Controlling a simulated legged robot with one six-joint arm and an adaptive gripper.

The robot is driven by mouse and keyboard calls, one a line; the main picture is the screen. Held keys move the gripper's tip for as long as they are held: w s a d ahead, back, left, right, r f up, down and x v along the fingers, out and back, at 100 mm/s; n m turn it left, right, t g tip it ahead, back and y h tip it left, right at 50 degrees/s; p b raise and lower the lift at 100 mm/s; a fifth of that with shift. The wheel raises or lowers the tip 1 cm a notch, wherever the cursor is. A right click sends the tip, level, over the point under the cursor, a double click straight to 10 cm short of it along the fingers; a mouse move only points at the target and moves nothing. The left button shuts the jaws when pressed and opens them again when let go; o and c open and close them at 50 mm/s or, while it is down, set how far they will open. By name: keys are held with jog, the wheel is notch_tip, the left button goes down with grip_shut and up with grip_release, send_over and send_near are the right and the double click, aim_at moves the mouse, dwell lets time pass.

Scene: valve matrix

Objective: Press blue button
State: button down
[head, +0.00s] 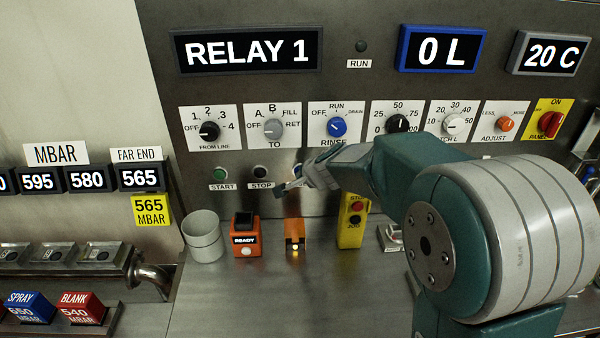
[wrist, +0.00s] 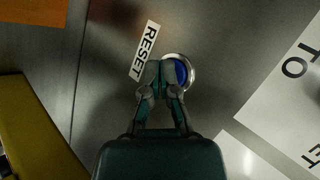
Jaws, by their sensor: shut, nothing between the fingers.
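The blue button (wrist: 181,72) sits in a silver ring on the metal panel in the wrist view, beside a white RESET label (wrist: 144,50). My gripper (wrist: 162,66) is shut and empty, with its fingertips in front of the left part of the button and covering some of it. I cannot tell whether they touch it. In the head view my gripper (head: 281,192) is close to the panel, right of the STOP button (head: 261,172).
A green START button (head: 219,173) is further left. A row of dials, including the blue RINSE knob (head: 338,127), is above. A grey cup (head: 203,237), an orange READY box (head: 245,236), an orange lamp box (head: 294,238) and a yellow control box (head: 353,222) stand below.

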jog(key=shift+w, duration=0.25)
jog(key=shift+s, duration=0.15)
dwell(0.3)
jog(key=shift+s+d, duration=0.15)
jog(key=shift+s, duration=0.6)
jog(key=shift+s, duration=0.1)
jog(key=s, duration=0.4)
jog(key=shift+s, duration=0.4)
dwell(0.8)
